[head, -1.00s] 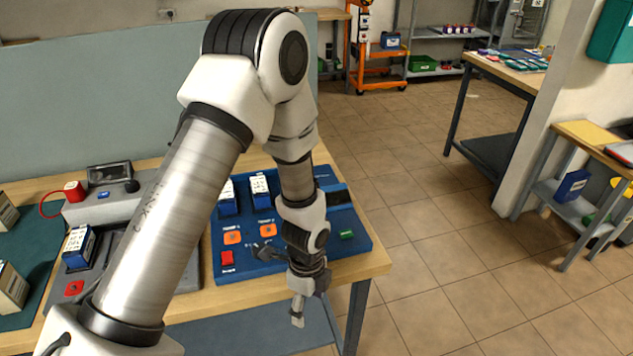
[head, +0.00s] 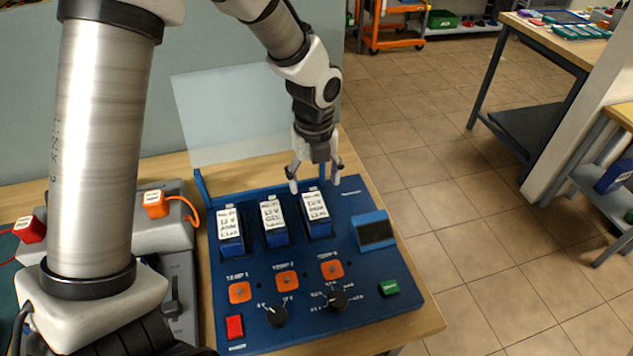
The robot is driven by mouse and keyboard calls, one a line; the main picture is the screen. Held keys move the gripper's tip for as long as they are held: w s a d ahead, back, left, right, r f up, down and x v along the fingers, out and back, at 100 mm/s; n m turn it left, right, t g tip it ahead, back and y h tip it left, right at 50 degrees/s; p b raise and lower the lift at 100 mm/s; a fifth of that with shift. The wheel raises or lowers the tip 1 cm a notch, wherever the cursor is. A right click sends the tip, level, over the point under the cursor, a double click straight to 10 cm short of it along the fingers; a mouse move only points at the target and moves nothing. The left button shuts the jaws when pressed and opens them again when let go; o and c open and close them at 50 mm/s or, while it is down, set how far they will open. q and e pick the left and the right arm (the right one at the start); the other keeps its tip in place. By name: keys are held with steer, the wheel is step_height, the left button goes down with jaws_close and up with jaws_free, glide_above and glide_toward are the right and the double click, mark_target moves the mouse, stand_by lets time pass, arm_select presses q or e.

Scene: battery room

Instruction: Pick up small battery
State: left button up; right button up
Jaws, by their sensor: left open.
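Three blue batteries with white labels stand side by side in the slots of a blue test panel (head: 355,292): a left one (head: 230,240), a middle one (head: 273,228) and a right one (head: 317,214). They look close in size, and I cannot tell which is the small one. My left gripper (head: 315,183) is open and points down. Its fingers are at the far end of the right battery, one to each side of it in the picture. I cannot tell whether they touch it. My right gripper is not in view.
A clear raised panel (head: 232,120) stands behind the slots. The test panel has orange buttons, two black knobs, a red button (head: 235,327) and a small screen (head: 374,231). A grey device with red and orange clamps (head: 155,204) is at the left. Floor lies right of the bench.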

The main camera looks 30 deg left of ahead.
mark_target(315, 206)
arm_select(q)
steer(key=shift+w+a+f, duration=0.15)
steer(key=shift+w+f, duration=0.2)
steer(key=shift+f, duration=0.15)
steer(key=f, duration=0.1)
steer(key=s+f, duration=0.1)
steer(key=s+d+f, duration=0.1)
steer(key=f, duration=0.1)
steer(key=shift+s+d+p, duration=0.1)
steer(key=shift+p, duration=0.25)
steer(key=shift+w+a+f, duration=0.1)
steer(key=shift+w+f, duration=0.2)
steer(key=shift+f, duration=0.3)
steer(key=shift+w+a+f, duration=0.1)
steer(key=shift+w+f, duration=0.15)
steer(key=shift+f, duration=0.35)
steer(key=shift+s+r, duration=0.1)
steer(key=shift+s, duration=0.05)
steer(key=shift+s+d+r, duration=0.1)
steer(key=shift+s, duration=0.05)
steer(key=c, duration=0.5)
jaws_close()
